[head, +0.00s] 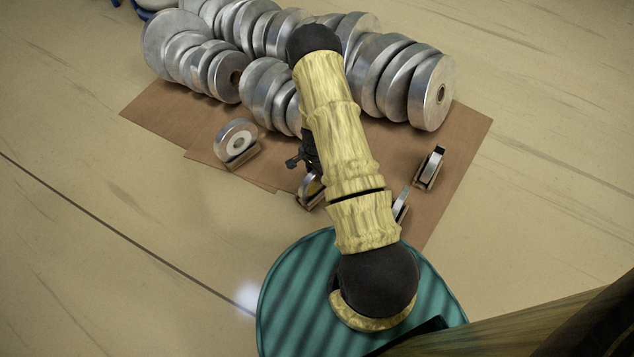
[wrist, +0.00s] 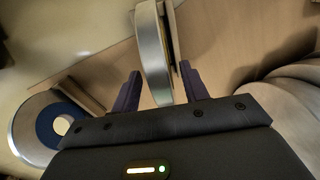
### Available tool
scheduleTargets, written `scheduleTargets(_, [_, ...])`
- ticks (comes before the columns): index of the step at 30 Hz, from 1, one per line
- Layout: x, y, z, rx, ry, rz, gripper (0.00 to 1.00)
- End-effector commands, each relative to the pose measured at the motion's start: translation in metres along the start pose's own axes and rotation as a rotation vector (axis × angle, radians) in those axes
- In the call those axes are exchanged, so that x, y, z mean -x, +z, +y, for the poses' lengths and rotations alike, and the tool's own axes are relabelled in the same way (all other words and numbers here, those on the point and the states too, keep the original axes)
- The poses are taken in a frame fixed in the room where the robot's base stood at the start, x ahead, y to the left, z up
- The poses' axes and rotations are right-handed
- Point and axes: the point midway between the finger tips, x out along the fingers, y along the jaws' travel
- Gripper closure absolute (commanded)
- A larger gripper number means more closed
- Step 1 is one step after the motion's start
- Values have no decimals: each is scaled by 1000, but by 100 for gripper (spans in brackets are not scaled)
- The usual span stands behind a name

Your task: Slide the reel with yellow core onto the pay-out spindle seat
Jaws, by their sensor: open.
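My gripper (wrist: 160,82) is open in the wrist view, one finger on each side of a silver-rimmed reel (wrist: 151,48) seen nearly edge-on. A thin yellow strip shows on that reel's right face; its core is mostly hidden. I cannot tell whether the fingers touch it. In the head view my gripper (head: 306,158) is partly behind my arm, just above a small reel (head: 311,187) with a yellowish face in a brown holder. I cannot make out which piece is the pay-out spindle seat.
Another reel (head: 236,139) leans in a holder at left. Two narrow reels stand at right, one upper (head: 430,167) and one beside my arm (head: 401,206). Rows of large silver coils (head: 430,92) block the back of the brown mat (head: 465,130). The floor at left is clear.

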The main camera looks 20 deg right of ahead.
Motion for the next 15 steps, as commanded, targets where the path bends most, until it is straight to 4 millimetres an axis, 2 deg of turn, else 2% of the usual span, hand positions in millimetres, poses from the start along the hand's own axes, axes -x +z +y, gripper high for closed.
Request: scheduleTargets(15, [0, 0, 0, 0, 0, 0, 55])
